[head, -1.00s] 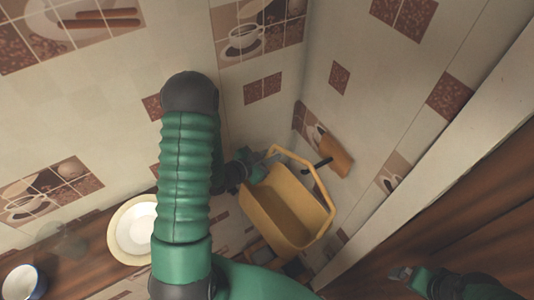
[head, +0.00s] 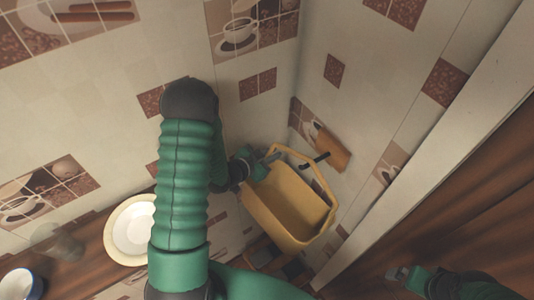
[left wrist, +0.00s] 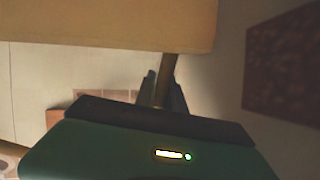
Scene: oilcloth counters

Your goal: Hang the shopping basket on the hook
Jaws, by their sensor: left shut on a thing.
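The yellow shopping basket (head: 288,217) hangs in the air near the wall corner, its open top and raised handle (head: 326,183) facing me. My left gripper (head: 272,157) is shut on the left part of the handle. In the left wrist view, a handle bar (left wrist: 165,80) stands between the fingers, with the basket (left wrist: 110,25) above. The dark hook (head: 315,160) sticks out from a wooden board (head: 333,150) on the right wall. The hook's tip overlaps the handle in the head view; I cannot tell whether they touch. My right gripper (head: 398,272) is low at right, its jaw opening unclear.
A counter (head: 85,262) at lower left carries a pale plate (head: 131,245), a glass (head: 62,243) and a blue-rimmed cup (head: 20,285). Tiled walls meet in the corner behind the basket. A pale ledge (head: 440,152) runs along the right side.

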